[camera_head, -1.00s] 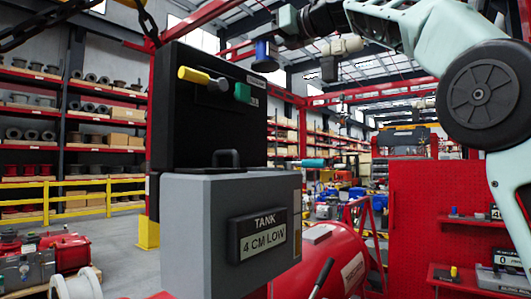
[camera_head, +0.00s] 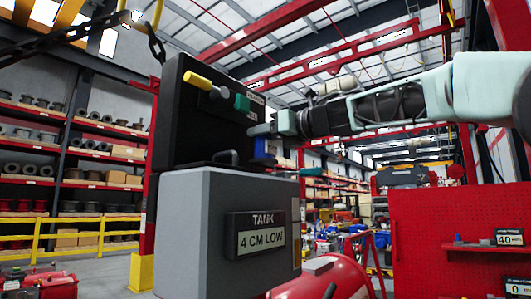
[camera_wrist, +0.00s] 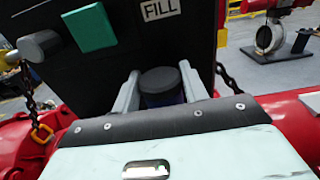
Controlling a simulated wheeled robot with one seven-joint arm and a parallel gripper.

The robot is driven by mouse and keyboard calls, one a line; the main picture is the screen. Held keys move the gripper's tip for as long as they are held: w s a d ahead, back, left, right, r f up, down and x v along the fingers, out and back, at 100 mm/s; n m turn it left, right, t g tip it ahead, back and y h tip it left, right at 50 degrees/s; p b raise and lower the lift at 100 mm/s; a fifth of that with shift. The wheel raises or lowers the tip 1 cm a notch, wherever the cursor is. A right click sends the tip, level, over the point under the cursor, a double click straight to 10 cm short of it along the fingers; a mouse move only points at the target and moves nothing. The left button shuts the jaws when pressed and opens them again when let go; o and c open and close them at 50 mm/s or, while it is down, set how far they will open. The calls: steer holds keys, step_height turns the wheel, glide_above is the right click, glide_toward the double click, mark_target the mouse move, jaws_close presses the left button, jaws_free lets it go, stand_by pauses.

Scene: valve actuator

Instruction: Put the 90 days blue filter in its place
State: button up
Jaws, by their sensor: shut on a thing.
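My gripper (camera_head: 268,133) is shut on the blue filter (camera_head: 263,147) beside the right side of the black box (camera_head: 190,130). In the wrist view the two pale fingers hold the filter (camera_wrist: 162,92) between them. Its black round cap faces the camera, and a dark blue body shows below the cap. The black panel with the FILL label (camera_wrist: 160,9) stands close behind it. I cannot tell whether the filter touches the box. The seat for the filter is not clearly visible.
A yellow cylinder (camera_head: 198,80) and a green block (camera_head: 241,103) stick out of the black box. The grey tank unit (camera_head: 190,225) below reads 4 CM LOW. Chains hang nearby.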

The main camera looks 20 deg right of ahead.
mark_target(271, 145)
steer(key=shift+f+b, duration=0.4)
steer(key=shift+f, duration=1.25)
steer(key=shift+f, duration=0.15)
steer(key=o, duration=1)
steer(key=shift+o, duration=0.2)
steer(key=b+v, duration=0.3)
steer(key=v, duration=0.9)
steer(key=shift+b, duration=0.35)
